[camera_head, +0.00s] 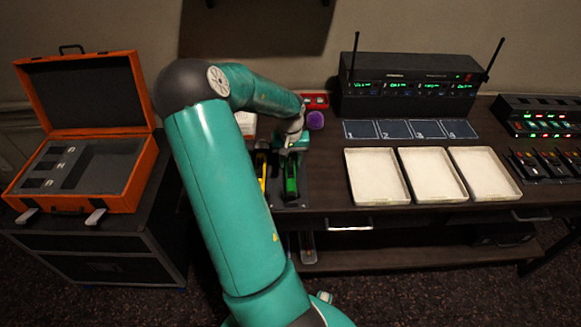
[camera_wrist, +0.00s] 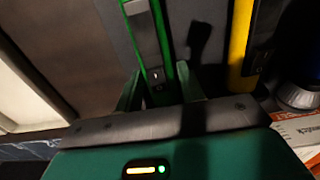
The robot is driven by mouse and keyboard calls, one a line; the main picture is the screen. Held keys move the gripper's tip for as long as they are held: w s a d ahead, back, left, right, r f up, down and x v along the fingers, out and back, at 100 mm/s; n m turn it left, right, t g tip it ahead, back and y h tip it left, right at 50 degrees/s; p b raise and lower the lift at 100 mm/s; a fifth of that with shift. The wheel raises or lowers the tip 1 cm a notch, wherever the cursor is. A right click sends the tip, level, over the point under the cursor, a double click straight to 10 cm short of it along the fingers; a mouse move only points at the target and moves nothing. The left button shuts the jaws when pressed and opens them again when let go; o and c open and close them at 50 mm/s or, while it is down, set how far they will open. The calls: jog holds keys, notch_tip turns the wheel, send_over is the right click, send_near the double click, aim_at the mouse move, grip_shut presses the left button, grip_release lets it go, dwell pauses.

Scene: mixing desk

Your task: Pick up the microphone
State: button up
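A microphone with a green-edged body (camera_head: 291,178) lies on a dark rack on the desk in the head view. It also shows in the wrist view (camera_wrist: 148,38), its lower end between my fingers. My gripper (camera_head: 292,143) is low over the far part of this microphone. In the wrist view my gripper's two green fingers (camera_wrist: 160,88) stand one on each side of it; whether they press on it is unclear. A yellow-edged microphone (camera_head: 262,170) lies just left of it in the head view, and right of it in the wrist view (camera_wrist: 241,45). A purple round head (camera_head: 315,120) shows behind.
Three cream trays (camera_head: 376,203) stand right of the rack, before numbered dark pads (camera_head: 361,130) and a receiver with antennas (camera_head: 410,100). An open orange case (camera_head: 135,185) stands left. A mixer (camera_head: 545,125) is at far right. Papers (camera_wrist: 297,130) lie near my gripper.

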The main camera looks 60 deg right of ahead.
jog(key=c, duration=0.7)
grip_shut()
jog(key=shift+r, duration=0.15)
